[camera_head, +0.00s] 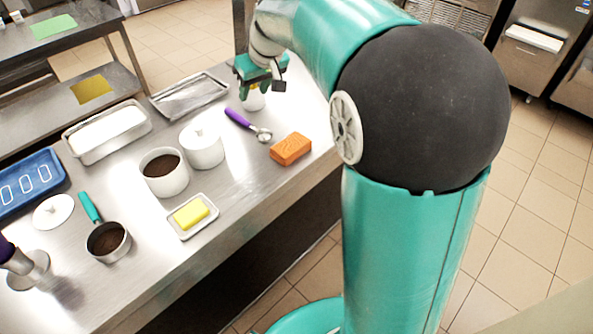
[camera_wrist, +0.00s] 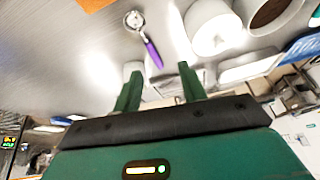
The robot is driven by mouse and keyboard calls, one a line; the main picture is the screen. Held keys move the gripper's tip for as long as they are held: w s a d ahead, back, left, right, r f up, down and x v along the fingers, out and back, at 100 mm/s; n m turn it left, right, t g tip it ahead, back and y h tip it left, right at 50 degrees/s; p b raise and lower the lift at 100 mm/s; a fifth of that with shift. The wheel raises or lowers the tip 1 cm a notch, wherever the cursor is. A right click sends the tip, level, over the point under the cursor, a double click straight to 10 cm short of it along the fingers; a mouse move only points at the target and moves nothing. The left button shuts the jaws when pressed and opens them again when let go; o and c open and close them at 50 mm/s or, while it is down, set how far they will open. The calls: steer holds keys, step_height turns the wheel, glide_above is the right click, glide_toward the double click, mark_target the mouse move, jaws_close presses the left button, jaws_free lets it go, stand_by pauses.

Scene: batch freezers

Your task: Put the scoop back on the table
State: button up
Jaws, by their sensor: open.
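The scoop (camera_head: 248,124) has a purple handle and a round metal head. It lies on the metal table (camera_head: 262,178), near an orange block. In the wrist view the scoop (camera_wrist: 150,50) lies beyond my fingertips, its handle end nearest them. My gripper (camera_head: 262,82) is at the table's far end, behind the scoop, over a small white container (camera_head: 254,100) that it partly hides. In the wrist view my gripper (camera_wrist: 158,78) has its green fingers apart, with no scoop between them. I cannot tell whether it touches the white container.
The orange block (camera_head: 291,149), a lidded white pot (camera_head: 202,146), a pot of dark contents (camera_head: 164,187) and a dish with a yellow block (camera_head: 190,213) stand nearby. Metal trays (camera_head: 188,98) line the back. A teal-handled pan (camera_head: 108,241) is at left.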

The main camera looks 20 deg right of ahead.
steer(key=s+a+m+t+h, duration=0.1)
steer(key=s+m+h, duration=0.1)
steer(key=s, duration=2.7)
steer(key=shift+s+f+m, duration=0.35)
steer(key=shift+f+m, duration=0.1)
steer(key=shift+m, duration=0.05)
